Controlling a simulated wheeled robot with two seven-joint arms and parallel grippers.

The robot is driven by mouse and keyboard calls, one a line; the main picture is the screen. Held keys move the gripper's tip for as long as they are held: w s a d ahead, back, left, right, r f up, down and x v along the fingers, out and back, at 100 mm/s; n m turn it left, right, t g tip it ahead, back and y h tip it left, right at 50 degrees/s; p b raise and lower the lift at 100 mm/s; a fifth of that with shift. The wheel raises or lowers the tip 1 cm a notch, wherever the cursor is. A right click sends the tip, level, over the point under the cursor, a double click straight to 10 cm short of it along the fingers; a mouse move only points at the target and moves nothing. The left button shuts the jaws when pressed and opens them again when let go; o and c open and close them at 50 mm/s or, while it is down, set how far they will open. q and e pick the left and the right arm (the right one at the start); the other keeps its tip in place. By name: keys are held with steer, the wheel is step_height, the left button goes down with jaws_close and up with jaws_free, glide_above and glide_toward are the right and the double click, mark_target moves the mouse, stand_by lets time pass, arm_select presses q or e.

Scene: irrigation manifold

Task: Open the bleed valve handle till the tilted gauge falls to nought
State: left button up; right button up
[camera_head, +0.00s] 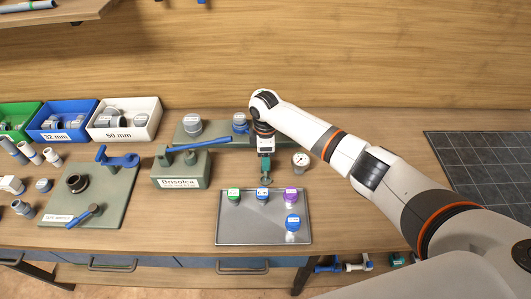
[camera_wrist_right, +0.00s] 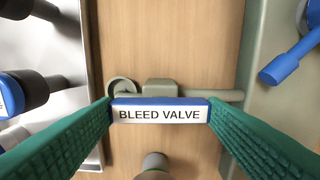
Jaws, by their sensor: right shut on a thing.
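The bleed valve handle (camera_wrist_right: 160,101) is a blue bar with a white "BLEED VALVE" label, seen in the right wrist view. It lies crosswise between the two green fingers of my right gripper (camera_wrist_right: 159,112), which are shut on its ends. In the head view my right gripper (camera_head: 265,181) points down behind the tray and hides most of the handle. The tilted gauge (camera_head: 300,159), with a round white face, stands just right of the gripper. Its needle is too small to read. Below the handle, a grey-green pipe (camera_wrist_right: 225,95) runs across. My left gripper is out of view.
A grey tray (camera_head: 232,238) with several capped pieces lies in front of my gripper. Left stand a green block with a long blue lever (camera_head: 205,145), a green plate (camera_head: 112,208) and bins (camera_head: 152,107). A dark tiled mat (camera_head: 480,165) lies right, beyond my arm.

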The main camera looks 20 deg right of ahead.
steer(key=o, duration=1)
steer(key=shift+r+b, duration=1.55)
steer(key=shift+r, duration=4.5)
steer(key=shift+f, duration=0.1)
